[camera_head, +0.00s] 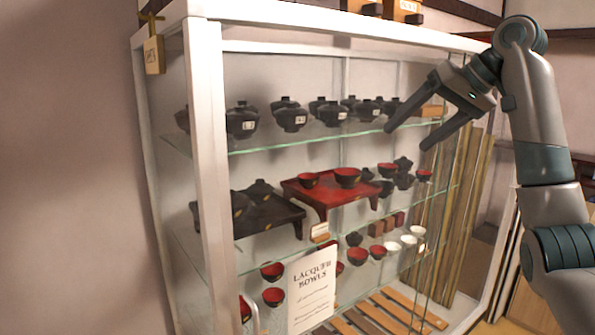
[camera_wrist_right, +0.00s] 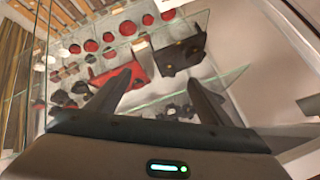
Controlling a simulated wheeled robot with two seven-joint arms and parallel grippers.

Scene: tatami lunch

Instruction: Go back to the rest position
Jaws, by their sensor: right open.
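My right gripper (camera_head: 405,138) is in front of the upper right part of a glass-shelved display cabinet (camera_head: 208,130). Its two fingers are spread apart with nothing between them. In the right wrist view the open fingers (camera_wrist_right: 160,92) point toward the shelves, which appear upside down. My left gripper is in neither view.
The top shelf (camera_head: 270,143) holds several black lidded bowls (camera_head: 242,122). Below are a red tray table (camera_head: 335,192) with bowls and a black one (camera_head: 262,218). A paper sign (camera_head: 312,290) stands low in front. Wooden boards (camera_head: 455,215) lean at the right.

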